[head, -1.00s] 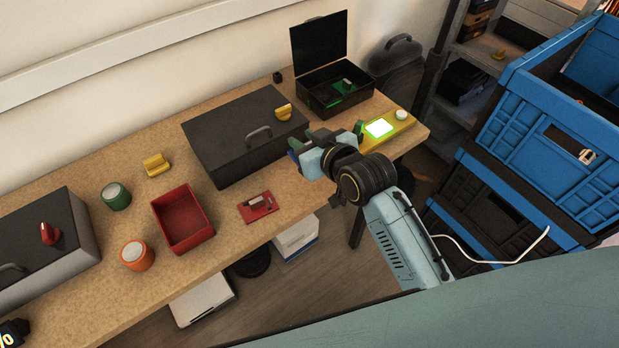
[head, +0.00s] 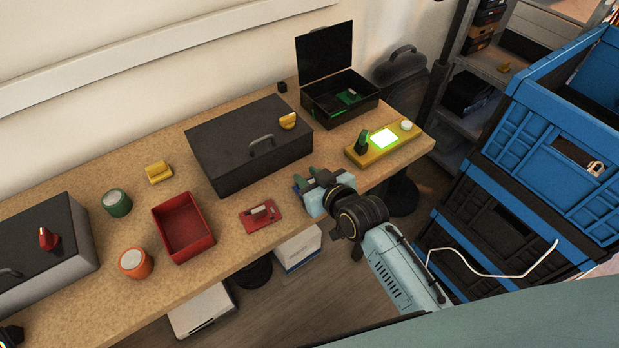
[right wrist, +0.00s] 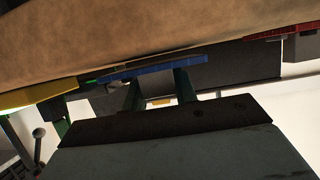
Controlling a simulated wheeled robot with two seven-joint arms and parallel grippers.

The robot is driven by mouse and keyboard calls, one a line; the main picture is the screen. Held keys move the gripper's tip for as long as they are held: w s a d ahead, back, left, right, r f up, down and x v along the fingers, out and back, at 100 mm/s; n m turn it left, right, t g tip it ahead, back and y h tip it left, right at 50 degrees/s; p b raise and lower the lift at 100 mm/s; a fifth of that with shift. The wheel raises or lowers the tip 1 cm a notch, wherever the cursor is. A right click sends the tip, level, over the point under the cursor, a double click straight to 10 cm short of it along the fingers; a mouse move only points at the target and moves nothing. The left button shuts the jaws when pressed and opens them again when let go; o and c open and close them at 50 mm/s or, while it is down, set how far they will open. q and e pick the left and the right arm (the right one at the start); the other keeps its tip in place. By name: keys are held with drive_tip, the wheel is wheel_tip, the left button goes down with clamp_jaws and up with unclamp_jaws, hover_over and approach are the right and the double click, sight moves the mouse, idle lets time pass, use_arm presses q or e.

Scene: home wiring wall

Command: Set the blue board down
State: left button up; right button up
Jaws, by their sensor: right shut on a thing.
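My right gripper (head: 308,187) is shut on the blue board, at the table's front edge between the red board (head: 262,214) and the yellow tester. Only a sliver of the blue board (head: 297,185) shows in the head view; the gripper hides the rest. In the right wrist view the blue board (right wrist: 155,70) is a thin strip seen edge-on at the fingertips (right wrist: 160,80), close to the wooden surface (right wrist: 130,35). I cannot tell whether it touches the table.
The yellow tester (head: 361,157) with a lit green screen stands right of the gripper. A closed dark box (head: 225,140) is behind it, and an open black box (head: 318,105) holds green boards. A red bin (head: 160,215) stands left. Blue crates (head: 545,150) are at right.

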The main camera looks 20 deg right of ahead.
drive_tip(key=shift+f, duration=0.2)
drive_tip(key=shift+f, duration=0.15)
drive_tip(key=o, duration=1)
drive_tip(key=shift+c, duration=0.2)
drive_tip(key=shift+f+b, duration=0.15)
drive_tip(key=shift+b, duration=0.4)
drive_tip(key=p+v, duration=0.2)
drive_tip(key=v, duration=1.1)
drive_tip(key=shift+s+a+r, duration=0.2)
drive_tip(key=shift+r, duration=0.2)
drive_tip(key=shift+f, duration=0.1)
